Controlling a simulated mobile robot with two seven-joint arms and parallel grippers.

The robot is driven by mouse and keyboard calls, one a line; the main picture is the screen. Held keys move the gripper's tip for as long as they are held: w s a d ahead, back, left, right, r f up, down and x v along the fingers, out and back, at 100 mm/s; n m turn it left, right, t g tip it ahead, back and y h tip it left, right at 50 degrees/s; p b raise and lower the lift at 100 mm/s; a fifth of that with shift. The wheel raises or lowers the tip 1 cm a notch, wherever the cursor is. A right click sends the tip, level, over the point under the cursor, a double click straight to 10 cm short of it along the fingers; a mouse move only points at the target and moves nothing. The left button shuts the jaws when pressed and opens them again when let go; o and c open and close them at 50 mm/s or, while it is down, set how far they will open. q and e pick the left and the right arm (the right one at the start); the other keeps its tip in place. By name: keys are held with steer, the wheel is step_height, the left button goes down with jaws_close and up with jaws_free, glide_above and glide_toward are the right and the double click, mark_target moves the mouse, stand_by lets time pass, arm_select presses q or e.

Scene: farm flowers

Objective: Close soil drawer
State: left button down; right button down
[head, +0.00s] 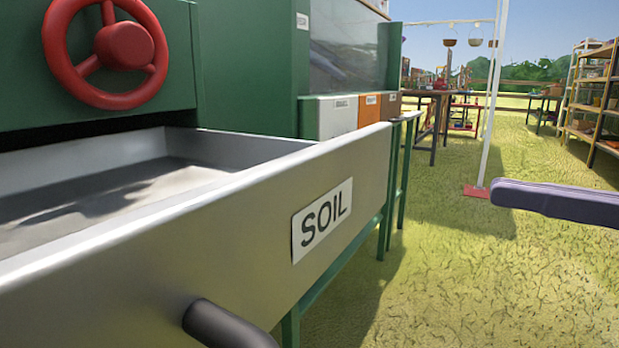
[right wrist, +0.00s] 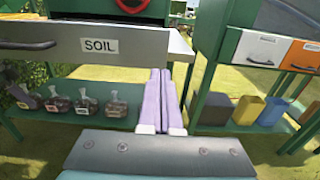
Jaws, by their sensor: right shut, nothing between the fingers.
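The soil drawer (head: 235,225) is a grey metal tray with a white SOIL label. It stands pulled out from the green cabinet (head: 250,60), with its inside open to view. Its dark bar handle (head: 230,325) is at the bottom of the head view; the handle also shows in the right wrist view (right wrist: 28,45). My right gripper (head: 498,193) has purple fingers, shut and empty. It is right of the drawer front, apart from it in the head view. In the right wrist view its fingertips (right wrist: 160,73) point toward the drawer's lower right part. My left gripper is not in view.
A red handwheel (head: 125,47) is on the cabinet above the drawer. Several jars (right wrist: 87,103) stand on a lower shelf. A white pole (head: 493,95) and shelves (head: 592,95) stand farther back. Grass at the right is mostly clear.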

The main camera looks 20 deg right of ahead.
mark_target(386, 172)
steer(key=x, duration=0.8)
steer(key=shift+w, duration=0.1)
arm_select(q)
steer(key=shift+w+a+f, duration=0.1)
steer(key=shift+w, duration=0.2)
arm_select(e)
steer(key=shift+w, duration=0.1)
steer(key=shift+w+a, duration=0.1)
